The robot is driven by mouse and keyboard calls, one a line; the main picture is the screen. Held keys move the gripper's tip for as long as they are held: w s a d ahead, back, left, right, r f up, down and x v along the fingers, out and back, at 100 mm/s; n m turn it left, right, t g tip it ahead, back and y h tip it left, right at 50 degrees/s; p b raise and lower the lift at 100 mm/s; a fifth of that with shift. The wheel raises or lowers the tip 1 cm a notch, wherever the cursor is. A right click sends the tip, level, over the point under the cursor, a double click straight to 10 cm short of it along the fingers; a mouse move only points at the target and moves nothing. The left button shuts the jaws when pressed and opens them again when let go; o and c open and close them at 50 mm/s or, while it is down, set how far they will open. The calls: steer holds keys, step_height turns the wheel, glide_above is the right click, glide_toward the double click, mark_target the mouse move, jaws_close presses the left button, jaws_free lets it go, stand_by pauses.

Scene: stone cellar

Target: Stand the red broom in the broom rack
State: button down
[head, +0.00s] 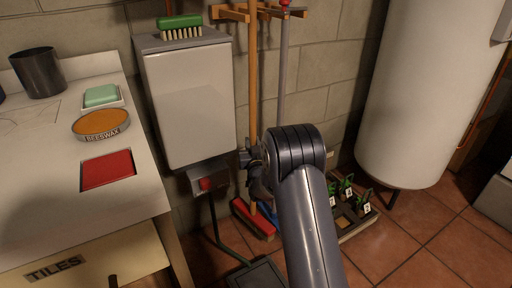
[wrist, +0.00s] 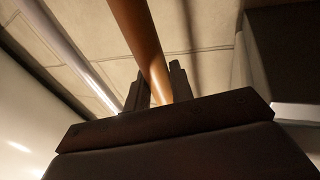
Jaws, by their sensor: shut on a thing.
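The red broom has a wooden handle (head: 253,95) that runs nearly upright, and a red head (head: 250,218) low by the floor. The wooden broom rack (head: 228,13) is on the block wall at the top. The handle passes in front of or through the rack; I cannot tell which, and its top is out of frame. My gripper (head: 250,158) is shut on the handle's lower part. In the wrist view my gripper's fingers (wrist: 157,90) stand on either side of the orange-brown handle (wrist: 140,35). My arm hides part of the floor near the head.
A grey pole (head: 284,65) with a red knob stands right of the handle, with something blue (head: 268,212) below. A grey wall box (head: 188,100) bearing a green brush (head: 180,25) is close on the left. A plant tray (head: 355,222) and white tank (head: 425,90) are right.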

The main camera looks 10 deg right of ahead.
steer(key=shift+w+a+r, duration=0.15)
steer(key=shift+w+r, duration=0.05)
steer(key=shift+w, duration=0.2)
steer(key=shift+w+f, duration=0.1)
steer(key=shift+f, duration=0.15)
step_height(320, 180, down, 7)
stand_by(0.4)
steer(key=c, duration=1.2)
jaws_free()
steer(key=shift+c, duration=0.2)
steer(key=shift+o, duration=0.5)
steer(key=shift+f, duration=0.2)
steer(key=s+p, duration=0.3)
steer(key=s, duration=0.8)
steer(key=shift+a+f, duration=0.35)
steer(key=shift+f, duration=0.1)
